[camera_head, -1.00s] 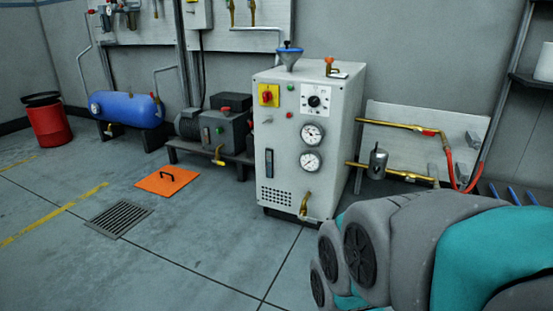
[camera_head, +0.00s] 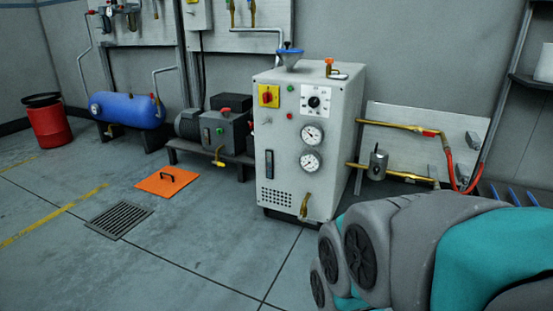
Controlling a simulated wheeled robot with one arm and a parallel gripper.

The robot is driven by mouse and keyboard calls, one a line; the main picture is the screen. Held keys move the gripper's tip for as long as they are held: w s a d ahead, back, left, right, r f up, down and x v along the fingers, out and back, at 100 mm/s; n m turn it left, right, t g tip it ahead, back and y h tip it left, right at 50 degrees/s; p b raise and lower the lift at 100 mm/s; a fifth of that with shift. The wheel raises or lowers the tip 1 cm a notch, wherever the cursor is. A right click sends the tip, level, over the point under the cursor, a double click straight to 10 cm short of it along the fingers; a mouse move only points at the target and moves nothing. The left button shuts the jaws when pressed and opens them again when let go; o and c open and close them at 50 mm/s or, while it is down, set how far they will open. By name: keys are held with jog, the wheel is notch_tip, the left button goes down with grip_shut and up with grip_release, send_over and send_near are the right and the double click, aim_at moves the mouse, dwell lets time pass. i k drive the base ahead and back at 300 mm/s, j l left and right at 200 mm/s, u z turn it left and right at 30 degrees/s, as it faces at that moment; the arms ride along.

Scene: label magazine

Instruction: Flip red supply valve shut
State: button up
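The red supply valve handle (camera_head: 430,133) sits on the upper brass pipe (camera_head: 392,125), right of the white machine cabinet. The red handle appears to lie along the pipe. A red hose (camera_head: 449,160) runs down from the pipe's right end. My arm fills the lower right, in grey and teal, in front of the floor below the pipes. My gripper is not in view.
The white cabinet (camera_head: 308,140) with gauges and a red-yellow switch stands in the middle. A dark compressor unit (camera_head: 222,132), a blue tank (camera_head: 127,109) and a red bin (camera_head: 48,124) stand to the left. An orange hatch (camera_head: 160,185) and a floor grate (camera_head: 119,219) lie on the otherwise clear floor.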

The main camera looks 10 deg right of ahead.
aim_at(427, 134)
jog(key=i+l+z, duration=0.2)
jog(key=z, duration=0.2)
jog(key=i+l+z, duration=0.25)
jog(key=z, duration=0.15)
jog(key=i+l+z, duration=0.2)
jog(key=z, duration=0.2)
jog(key=i, duration=0.1)
